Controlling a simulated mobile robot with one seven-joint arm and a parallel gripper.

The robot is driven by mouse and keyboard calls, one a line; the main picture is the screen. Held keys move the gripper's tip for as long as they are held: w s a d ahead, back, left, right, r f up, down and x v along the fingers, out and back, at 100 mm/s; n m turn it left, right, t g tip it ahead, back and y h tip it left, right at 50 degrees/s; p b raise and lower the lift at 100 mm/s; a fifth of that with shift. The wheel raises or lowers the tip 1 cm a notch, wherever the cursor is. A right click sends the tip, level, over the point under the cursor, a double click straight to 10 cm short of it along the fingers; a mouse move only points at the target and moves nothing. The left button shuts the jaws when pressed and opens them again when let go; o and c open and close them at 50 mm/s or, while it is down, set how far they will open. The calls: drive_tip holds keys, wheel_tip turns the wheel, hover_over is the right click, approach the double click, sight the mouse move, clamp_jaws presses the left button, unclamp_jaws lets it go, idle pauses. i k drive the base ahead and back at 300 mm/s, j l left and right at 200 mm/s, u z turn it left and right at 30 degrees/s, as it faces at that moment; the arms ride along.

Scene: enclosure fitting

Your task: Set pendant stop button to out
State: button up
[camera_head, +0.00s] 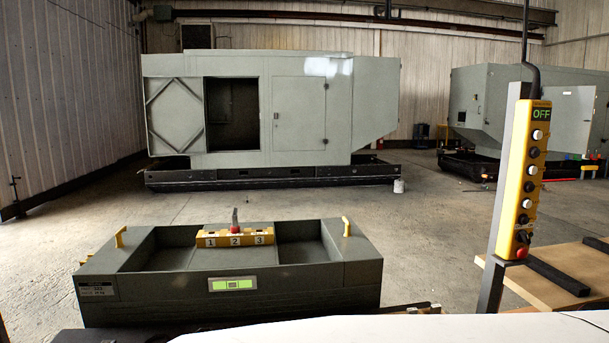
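The yellow pendant (527,170) hangs upright on a grey post (500,215) at the right. A display (541,114) at its top reads OFF in green. Several white and black buttons run down its face. The red stop button (521,253) is at the pendant's lower end. It is too small here to tell whether it is pressed in or out. My gripper is not in view.
A dark grey enclosure tray (130,312) with yellow handles stands in front; a yellow block (235,240) marked 1, 2, 3 sits in it. A wooden board (590,262) with a black bar (556,274) lies beside the post. Large grey cabinets (300,110) stand behind open floor.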

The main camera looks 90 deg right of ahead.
sight(523, 252)
drive_tip(key=z, duration=3.8)
